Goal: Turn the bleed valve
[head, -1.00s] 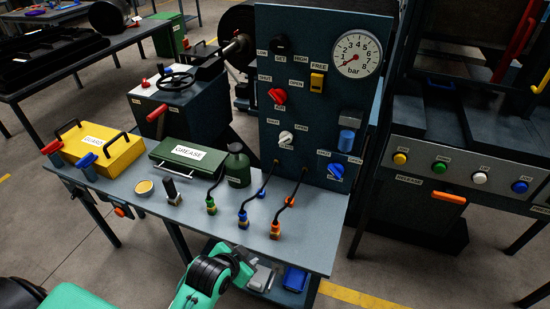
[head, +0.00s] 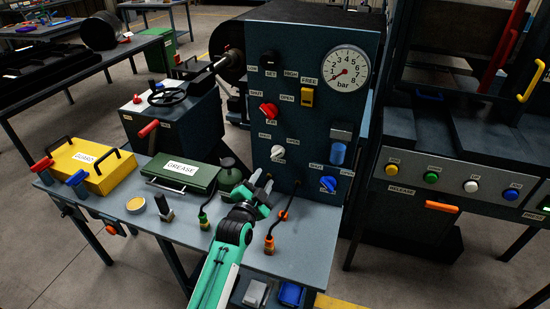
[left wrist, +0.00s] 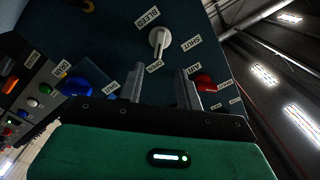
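The bleed valve is a white knob (head: 278,152) on the dark upright panel, between OPEN and SHUT labels. In the left wrist view the same white knob (left wrist: 160,42) shows beside its BLEED label, its handle pointing roughly along the picture's vertical. My left gripper (head: 263,184) is over the table, in front of and below the knob, apart from it. In the left wrist view its two fingers (left wrist: 160,86) are spread with nothing between them, and the knob lies beyond the tips. My right gripper is in no view.
A red AIR knob (head: 268,110) sits above the white knob, and a blue knob (head: 328,184) is to its lower right. Hoses with coloured ends, such as the orange one (head: 269,244), stand around my left arm. A green GREASE box (head: 182,172) and green bottle are left.

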